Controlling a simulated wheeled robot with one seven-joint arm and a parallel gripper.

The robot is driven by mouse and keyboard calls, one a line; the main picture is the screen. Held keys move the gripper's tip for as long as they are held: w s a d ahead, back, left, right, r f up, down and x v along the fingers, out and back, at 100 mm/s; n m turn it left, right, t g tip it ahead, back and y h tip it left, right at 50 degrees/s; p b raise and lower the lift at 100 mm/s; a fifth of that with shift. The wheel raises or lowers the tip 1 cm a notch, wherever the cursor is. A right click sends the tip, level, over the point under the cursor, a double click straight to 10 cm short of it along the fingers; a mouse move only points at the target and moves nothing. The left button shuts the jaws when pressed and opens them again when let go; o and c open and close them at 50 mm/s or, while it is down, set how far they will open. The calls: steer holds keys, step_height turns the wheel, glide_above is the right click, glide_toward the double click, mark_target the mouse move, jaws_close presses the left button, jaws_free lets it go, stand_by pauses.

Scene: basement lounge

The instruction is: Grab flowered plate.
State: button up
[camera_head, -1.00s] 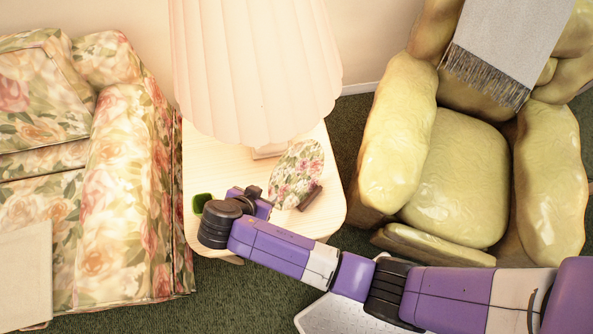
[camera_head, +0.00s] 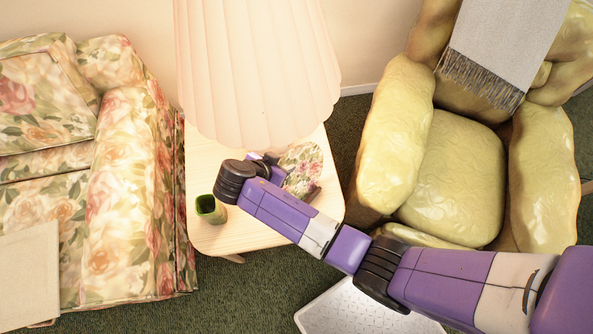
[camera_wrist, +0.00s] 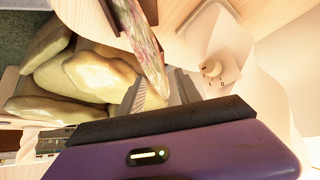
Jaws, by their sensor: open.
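The flowered plate (camera_head: 303,165) stands tilted on the side table (camera_head: 215,165), partly hidden by my arm in the head view. In the wrist view the plate (camera_wrist: 146,45) shows nearly edge-on, and its near edge reaches between my fingers. My gripper (camera_wrist: 158,90) is open with a finger on either side of that edge. I cannot tell whether either finger touches it. In the head view the fingers are hidden behind my wrist.
A pleated lamp (camera_head: 255,70) overhangs the table, its base with a knob (camera_wrist: 212,70) close to my gripper. A green cup (camera_head: 210,209) stands left of my wrist. A floral sofa (camera_head: 120,200) and a yellow armchair (camera_head: 455,170) flank the table.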

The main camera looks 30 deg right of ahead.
mark_target(288, 156)
steer(key=d, duration=0.1)
steer(key=w+d, duration=0.1)
steer(key=shift+d+r+p, duration=0.1)
steer(key=shift+d+p, duration=0.2)
steer(key=shift+d, duration=0.05)
steer(key=shift+w+d+f, duration=0.15)
steer(key=shift+d+f, duration=0.05)
steer(key=shift+f, duration=0.4)
steer(key=shift+c, duration=0.4)
jaws_close()
steer(key=shift+a, duration=0.1)
